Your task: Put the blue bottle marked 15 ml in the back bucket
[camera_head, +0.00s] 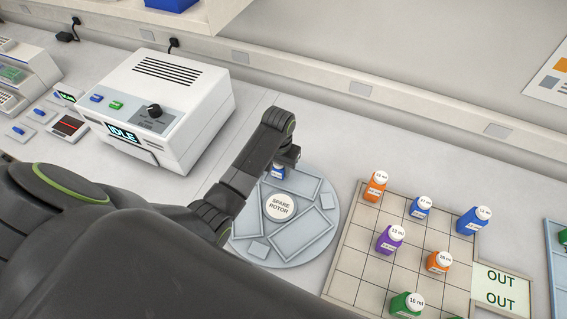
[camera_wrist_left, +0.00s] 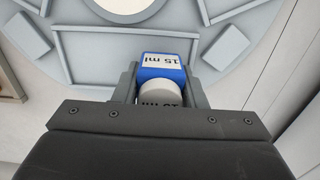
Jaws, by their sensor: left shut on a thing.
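My left gripper (camera_head: 284,163) is shut on the blue bottle (camera_wrist_left: 162,70) marked 15 ml. In the left wrist view the bottle sits between the two fingers, its white cap towards me and its label readable. In the head view only a bit of the blue bottle (camera_head: 278,172) shows below the gripper. It is over the back part of the round grey spare rotor (camera_head: 243,226), at the back bucket (camera_head: 309,183). The gripper hides part of that bucket. I cannot tell whether the bottle touches its floor. My right gripper is not in view.
A white machine (camera_head: 190,90) reading IDLE stands behind left. A gridded tray (camera_head: 350,262) to the right holds several orange, blue, purple and green bottles, with an OUT sign (camera_head: 501,288) beside it. A blue tray (camera_head: 552,262) is at the right edge.

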